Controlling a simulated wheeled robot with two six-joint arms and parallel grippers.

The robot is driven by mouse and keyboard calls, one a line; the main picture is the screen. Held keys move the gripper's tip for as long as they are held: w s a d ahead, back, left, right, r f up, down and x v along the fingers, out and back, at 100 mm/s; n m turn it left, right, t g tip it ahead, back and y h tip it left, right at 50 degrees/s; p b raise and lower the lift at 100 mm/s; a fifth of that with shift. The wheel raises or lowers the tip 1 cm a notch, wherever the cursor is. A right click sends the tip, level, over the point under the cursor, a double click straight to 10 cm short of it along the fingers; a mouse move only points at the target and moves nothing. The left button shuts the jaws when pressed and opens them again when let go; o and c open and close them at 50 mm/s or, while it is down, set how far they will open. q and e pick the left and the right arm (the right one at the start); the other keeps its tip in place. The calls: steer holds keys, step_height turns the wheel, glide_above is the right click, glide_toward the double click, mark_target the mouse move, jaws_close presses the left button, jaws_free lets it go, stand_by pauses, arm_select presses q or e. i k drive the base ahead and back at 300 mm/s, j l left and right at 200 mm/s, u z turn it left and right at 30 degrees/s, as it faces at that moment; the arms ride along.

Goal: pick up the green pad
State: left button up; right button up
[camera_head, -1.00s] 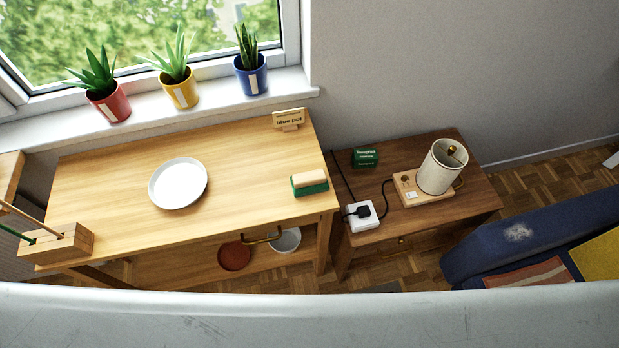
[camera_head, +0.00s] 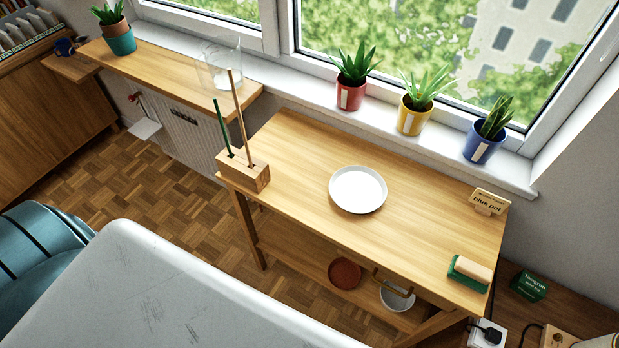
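A green pad (camera_head: 462,281) lies at the right front corner of the light wooden table (camera_head: 290,150). A beige block (camera_head: 474,268) sits on top of it and covers much of it, leaving green edges showing. I cannot tell whether the two are joined.
A white plate (camera_head: 358,189) lies mid-table. A "blue pot" sign (camera_head: 489,201) stands behind the pad. A wooden block with upright sticks (camera_head: 243,171) is at the left end. Red, yellow and blue pots (camera_head: 484,143) line the sill. A green box (camera_head: 529,285) is to the right.

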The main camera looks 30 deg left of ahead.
mark_target(477, 277)
steer(key=j+u, duration=0.1)
steer(key=u, duration=0.25)
steer(key=z, duration=1.15)
